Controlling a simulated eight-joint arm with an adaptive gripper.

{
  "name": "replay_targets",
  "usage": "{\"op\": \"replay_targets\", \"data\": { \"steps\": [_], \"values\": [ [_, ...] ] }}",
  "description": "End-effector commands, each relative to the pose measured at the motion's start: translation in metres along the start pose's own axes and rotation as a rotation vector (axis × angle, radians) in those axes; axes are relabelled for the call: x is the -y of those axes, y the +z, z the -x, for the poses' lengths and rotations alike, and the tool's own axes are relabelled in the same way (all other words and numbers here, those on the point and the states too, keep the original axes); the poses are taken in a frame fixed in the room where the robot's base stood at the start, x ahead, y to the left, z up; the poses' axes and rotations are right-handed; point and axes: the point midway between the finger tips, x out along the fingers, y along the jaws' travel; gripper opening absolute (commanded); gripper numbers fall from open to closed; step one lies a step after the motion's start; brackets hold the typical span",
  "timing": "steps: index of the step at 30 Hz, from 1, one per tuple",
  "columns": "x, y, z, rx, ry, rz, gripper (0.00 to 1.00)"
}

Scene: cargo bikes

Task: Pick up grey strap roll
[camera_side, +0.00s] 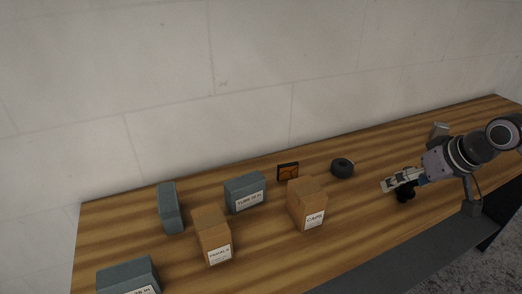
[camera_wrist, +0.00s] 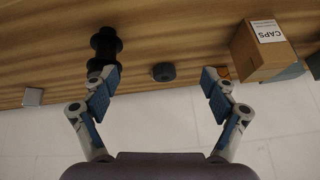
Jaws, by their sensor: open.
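The grey strap roll (camera_side: 342,167) looks like a dark grey round roll lying on the wooden table, near the back edge. In the wrist view the roll (camera_wrist: 163,72) shows between and beyond my open fingers. My gripper (camera_side: 391,182) is to the right of the roll in the side view, apart from it and empty. In the wrist view both fingers of my gripper (camera_wrist: 158,84) are spread wide with nothing between the pads.
A black spool-like object (camera_wrist: 106,42) stands near my left finger; it also shows below my gripper (camera_side: 405,194). A CAPS box (camera_side: 308,204), an orange-and-black item (camera_side: 288,171), a TUBE box (camera_side: 245,192) and other boxes lie left. A small grey block (camera_side: 440,129) is behind my arm.

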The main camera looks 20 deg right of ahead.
Motion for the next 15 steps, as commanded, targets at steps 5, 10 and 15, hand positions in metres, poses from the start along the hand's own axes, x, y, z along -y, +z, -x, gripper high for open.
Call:
{"op": "replay_targets", "data": {
  "steps": [5,10,15],
  "values": [
    [0.007,-0.044,0.002,0.094,0.033,-0.257,0.86],
    [0.012,-0.081,-0.005,0.176,0.086,-0.505,0.86],
    [0.017,-0.115,-0.019,0.248,0.161,-0.751,0.86]
  ]
}}
